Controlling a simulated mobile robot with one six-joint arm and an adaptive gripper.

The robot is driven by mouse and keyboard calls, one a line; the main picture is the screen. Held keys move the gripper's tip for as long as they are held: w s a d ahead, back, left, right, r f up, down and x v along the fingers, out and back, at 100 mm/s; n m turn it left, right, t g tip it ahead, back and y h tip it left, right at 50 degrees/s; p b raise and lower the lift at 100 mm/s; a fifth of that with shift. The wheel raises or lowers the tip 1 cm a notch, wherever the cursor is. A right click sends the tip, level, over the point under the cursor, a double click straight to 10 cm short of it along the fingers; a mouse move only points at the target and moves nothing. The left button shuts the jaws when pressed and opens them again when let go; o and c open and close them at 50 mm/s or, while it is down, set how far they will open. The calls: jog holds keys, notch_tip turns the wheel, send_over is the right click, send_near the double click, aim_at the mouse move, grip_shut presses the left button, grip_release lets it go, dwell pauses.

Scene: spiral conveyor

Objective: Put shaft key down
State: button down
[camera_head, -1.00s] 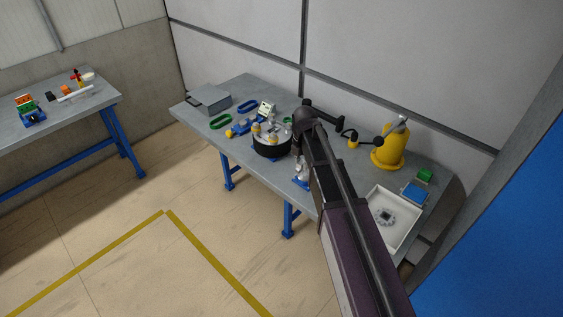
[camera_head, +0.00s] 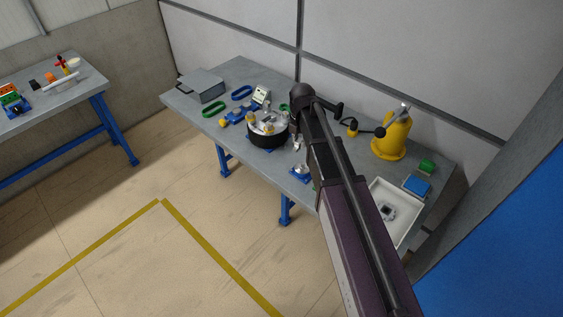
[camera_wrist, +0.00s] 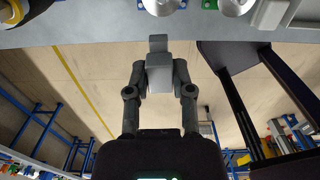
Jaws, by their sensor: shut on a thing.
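The shaft key appears to be the small grey block (camera_wrist: 160,76) at the fingertips in the wrist view. My gripper (camera_wrist: 160,70) is shut on it, with one finger on each side. The wrist view shows the grey table edge beyond the fingertips, with the floor filling the middle of the picture. In the head view my dark arm reaches over the workbench (camera_head: 330,125), and it hides most of my gripper and the key.
A round black fixture (camera_head: 267,138) with yellow-topped parts stands left of my arm. A small blue-based part (camera_head: 300,174) sits near the front edge. A yellow stand (camera_head: 390,137), a white tray (camera_head: 411,200) and a grey box (camera_head: 205,86) are also on the bench.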

jog(key=shift+f, duration=0.1)
jog(key=s+a+f+b, duration=0.4)
jog(key=s+f+b, duration=0.3)
jog(key=f+b, duration=0.4)
jog(key=shift+s+f+b, duration=0.25)
jog(key=shift+s+b, duration=0.1)
jog(key=shift+s, duration=0.05)
jog(key=shift+w+a, duration=0.1)
jog(key=shift+w, duration=0.05)
jog(key=b, duration=0.1)
send_over(283, 161)
jog(key=s, duration=0.2)
jog(key=shift+w+f, duration=0.2)
jog(key=shift+f, duration=0.45)
jog(key=shift+w, duration=0.3)
jog(key=shift+w+f+b, duration=0.35)
jog(key=shift+f+b, duration=0.2)
jog(key=shift+b, duration=0.1)
jog(key=shift+f+b, duration=1.3)
jog(key=shift+b, duration=0.05)
